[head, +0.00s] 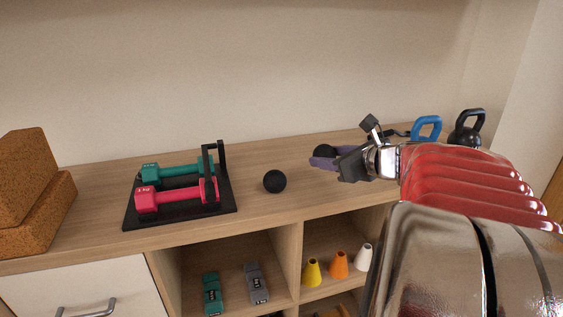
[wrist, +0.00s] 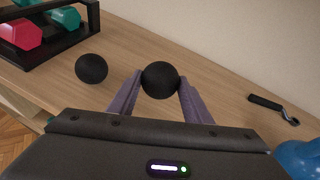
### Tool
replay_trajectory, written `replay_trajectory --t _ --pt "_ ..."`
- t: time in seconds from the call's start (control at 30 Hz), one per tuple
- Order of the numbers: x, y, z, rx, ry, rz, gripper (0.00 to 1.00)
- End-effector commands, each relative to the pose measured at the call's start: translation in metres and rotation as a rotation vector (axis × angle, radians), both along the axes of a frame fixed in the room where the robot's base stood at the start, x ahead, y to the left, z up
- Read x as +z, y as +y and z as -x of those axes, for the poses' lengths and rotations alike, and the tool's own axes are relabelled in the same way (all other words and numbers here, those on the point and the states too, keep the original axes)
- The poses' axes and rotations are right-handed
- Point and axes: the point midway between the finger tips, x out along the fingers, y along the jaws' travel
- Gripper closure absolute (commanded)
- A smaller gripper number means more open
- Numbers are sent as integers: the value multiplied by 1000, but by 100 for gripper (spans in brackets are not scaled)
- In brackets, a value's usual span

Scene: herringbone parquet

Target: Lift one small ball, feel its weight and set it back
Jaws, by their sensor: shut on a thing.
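Two small black balls are in view. One ball (wrist: 160,80) is between the purple fingertips of my gripper (wrist: 158,88), which is shut on it; in the head view this ball (head: 323,151) is partly hidden by the fingers of my gripper (head: 322,158). I cannot tell whether it touches the wooden top (head: 240,237) or is just above it. The other ball (head: 274,181) rests on the top to the left, apart from my gripper; it also shows in the wrist view (wrist: 91,68).
A black rack (head: 180,218) with a pink dumbbell (head: 170,198) and a teal dumbbell (head: 172,171) stands left. Cork blocks (head: 38,190) are at far left. A blue kettlebell (head: 427,128) and a black kettlebell (head: 467,130) stand at right. A dark-handled item (wrist: 272,108) lies right of my gripper.

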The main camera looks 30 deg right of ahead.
Motion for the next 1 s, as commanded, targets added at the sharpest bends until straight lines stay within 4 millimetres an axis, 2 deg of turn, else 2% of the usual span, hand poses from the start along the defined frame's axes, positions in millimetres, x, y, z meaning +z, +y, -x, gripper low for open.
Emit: replay_trajectory --t 0.1,0.3,1.0 --pt "23 0 0 1 -2 4 81" --pt "45 0 0 2 -1 1 81" --pt "48 0 0 1 0 0 81"
